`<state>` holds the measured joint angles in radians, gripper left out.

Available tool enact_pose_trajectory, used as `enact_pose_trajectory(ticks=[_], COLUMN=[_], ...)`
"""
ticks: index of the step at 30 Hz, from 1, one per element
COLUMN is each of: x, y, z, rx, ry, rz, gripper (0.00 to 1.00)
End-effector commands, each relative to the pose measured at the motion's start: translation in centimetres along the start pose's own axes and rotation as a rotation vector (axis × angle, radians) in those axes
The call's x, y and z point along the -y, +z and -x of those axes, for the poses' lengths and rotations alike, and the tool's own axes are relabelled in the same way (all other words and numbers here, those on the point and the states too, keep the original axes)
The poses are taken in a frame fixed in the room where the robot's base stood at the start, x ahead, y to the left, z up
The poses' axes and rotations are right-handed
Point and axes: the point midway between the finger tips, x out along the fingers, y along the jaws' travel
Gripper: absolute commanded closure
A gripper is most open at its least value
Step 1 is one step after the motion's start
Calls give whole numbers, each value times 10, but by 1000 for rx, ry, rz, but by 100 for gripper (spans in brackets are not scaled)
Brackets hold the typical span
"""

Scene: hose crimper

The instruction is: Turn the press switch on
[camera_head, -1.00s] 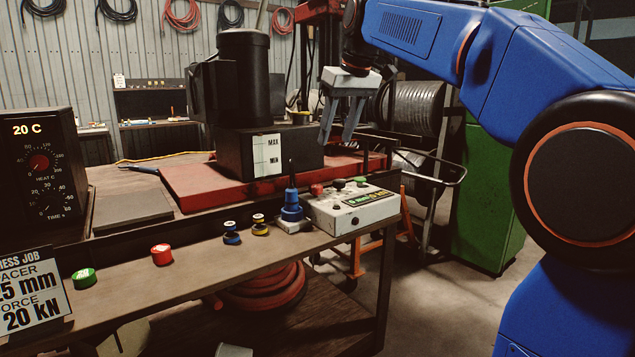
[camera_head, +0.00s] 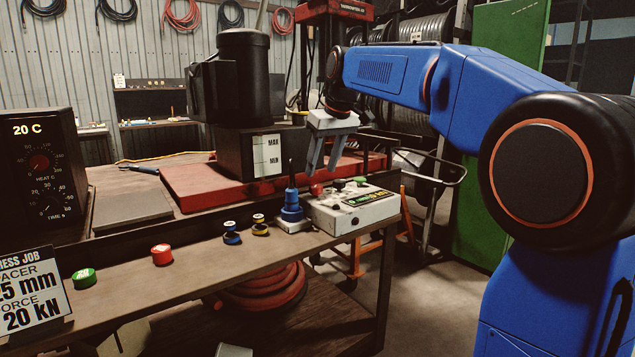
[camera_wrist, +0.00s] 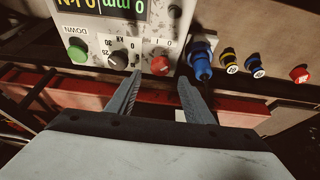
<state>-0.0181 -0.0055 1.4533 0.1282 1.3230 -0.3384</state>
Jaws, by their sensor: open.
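The press control box (camera_head: 350,210) is a pale box at the right end of the bench. On its top are a red knob (camera_head: 317,189), a dark knob (camera_head: 339,185) and a green button (camera_head: 359,181). In the wrist view the red knob (camera_wrist: 160,65) has small marks beside it that look like 0 and I. The dark knob (camera_wrist: 118,60) has kN numbers, and the green button (camera_wrist: 77,50) is marked DOWN. My gripper (camera_head: 322,169) is open and empty, pointing down above the box. In the wrist view its fingertips (camera_wrist: 160,80) lie either side of the red knob, seemingly apart from it.
A blue fitting (camera_head: 291,208) stands upright just left of the box. Blue and yellow rings (camera_head: 259,226), a red cap (camera_head: 162,255) and a green cap (camera_head: 84,277) lie along the bench front. The black press housing (camera_head: 235,155) and red base (camera_head: 195,190) rise behind.

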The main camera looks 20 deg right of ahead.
Motion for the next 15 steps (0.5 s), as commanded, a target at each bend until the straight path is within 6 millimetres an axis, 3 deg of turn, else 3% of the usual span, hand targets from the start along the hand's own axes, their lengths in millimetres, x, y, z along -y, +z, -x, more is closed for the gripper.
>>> enact_pose_trajectory(ticks=[6,15], x=[0,0], y=[0,0], z=[-36,-58], rx=[2,-1], ry=[-1,0], rz=[0,0], gripper=[53,53])
